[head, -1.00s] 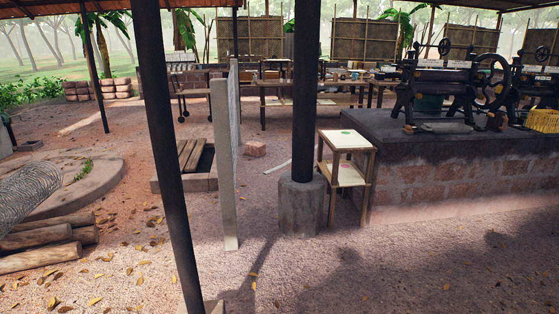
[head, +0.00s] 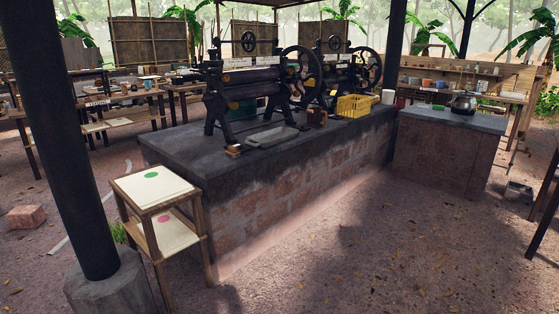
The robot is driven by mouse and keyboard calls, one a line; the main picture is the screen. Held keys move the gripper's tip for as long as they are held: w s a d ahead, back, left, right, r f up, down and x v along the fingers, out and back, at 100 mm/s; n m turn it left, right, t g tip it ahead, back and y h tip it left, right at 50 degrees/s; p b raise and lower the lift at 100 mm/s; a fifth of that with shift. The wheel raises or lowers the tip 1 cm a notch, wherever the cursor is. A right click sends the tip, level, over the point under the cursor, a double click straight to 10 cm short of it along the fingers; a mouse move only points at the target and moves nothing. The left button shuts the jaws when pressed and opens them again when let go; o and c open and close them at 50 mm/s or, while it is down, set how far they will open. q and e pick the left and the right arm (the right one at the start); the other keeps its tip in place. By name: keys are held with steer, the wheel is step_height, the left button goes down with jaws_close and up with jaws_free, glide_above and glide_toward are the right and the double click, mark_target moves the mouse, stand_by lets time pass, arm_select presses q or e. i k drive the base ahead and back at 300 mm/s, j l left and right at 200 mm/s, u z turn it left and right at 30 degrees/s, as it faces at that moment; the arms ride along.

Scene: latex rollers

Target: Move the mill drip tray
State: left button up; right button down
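A shallow grey tray (head: 271,137), which looks like the mill drip tray, lies on the dark top of the brick plinth (head: 180,150) in front of the nearer roller mill (head: 243,88). Nothing is touching it from my side. A small two-level wooden stand (head: 178,186) is at the plinth's near left corner. Its upper board has a green dot (head: 152,175) and its lower board a pink dot (head: 164,219). Neither of my grippers shows in the head view.
A black post (head: 75,150) on a concrete footing (head: 110,290) stands left of the stand. A yellow crate (head: 356,105) and a second mill (head: 340,68) are further along the plinth. A lower brick counter (head: 445,150) stands at right. The ground in front is clear.

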mark_target(264, 139)
steer(key=i+l+z, duration=0.15)
steer(key=i+z, duration=0.15)
steer(key=i, duration=0.75)
steer(key=i+j+z, duration=0.1)
steer(key=i+z, duration=0.2)
steer(key=i, duration=0.7)
